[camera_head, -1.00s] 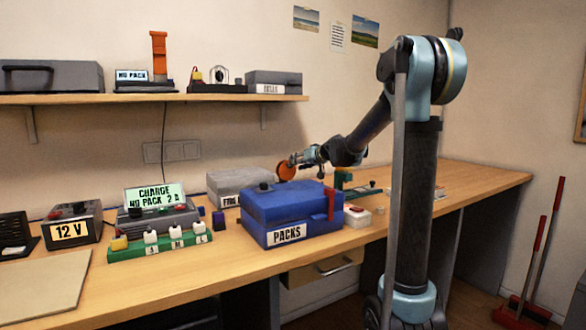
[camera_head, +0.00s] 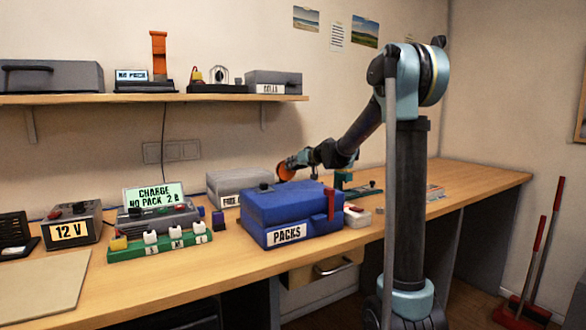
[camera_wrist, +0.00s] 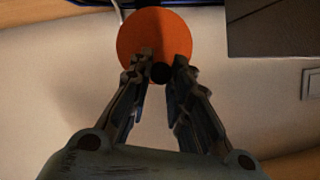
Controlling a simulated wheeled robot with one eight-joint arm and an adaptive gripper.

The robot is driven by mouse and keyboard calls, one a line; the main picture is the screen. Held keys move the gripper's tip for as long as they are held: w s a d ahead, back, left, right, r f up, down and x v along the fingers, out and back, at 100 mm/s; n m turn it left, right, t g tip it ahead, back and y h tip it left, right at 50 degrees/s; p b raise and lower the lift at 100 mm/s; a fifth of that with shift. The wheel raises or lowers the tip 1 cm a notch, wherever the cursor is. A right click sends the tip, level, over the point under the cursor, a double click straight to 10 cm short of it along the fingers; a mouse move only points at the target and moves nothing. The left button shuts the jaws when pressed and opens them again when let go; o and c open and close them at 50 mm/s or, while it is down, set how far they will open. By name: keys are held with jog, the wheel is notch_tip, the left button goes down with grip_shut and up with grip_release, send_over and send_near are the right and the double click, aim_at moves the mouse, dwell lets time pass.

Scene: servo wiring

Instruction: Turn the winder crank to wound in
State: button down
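The winder shows as an orange disc (camera_head: 286,171) at the back of the bench, behind the blue PACKS case. In the wrist view the orange disc (camera_wrist: 158,30) fills the top middle, with a round black crank knob (camera_wrist: 161,73) in front of its lower part. My gripper (camera_wrist: 163,60) has its two fingers drawn close together, one on each side of the knob, with almost no gap showing; it appears shut on the knob. In the head view my gripper (camera_head: 296,162) is at the disc and partly covers it. The winder's base is hidden behind the case.
The blue PACKS case (camera_head: 285,213) stands in front of the winder, with a grey box (camera_head: 235,181) to the left. A green fixture (camera_head: 345,181) and a small white box with a red top (camera_head: 357,217) are to the right. The shelf (camera_head: 200,98) hangs above.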

jog(key=shift+w+d+m, duration=0.1)
jog(key=shift+d+m, duration=0.05)
jog(key=shift+m, duration=0.15)
jog(key=c, duration=1.5)
grip_release()
jog(key=shift+o, duration=0.2)
jog(key=v, duration=1.2)
jog(key=shift+f, duration=0.2)
jog(key=shift+d, duration=0.1)
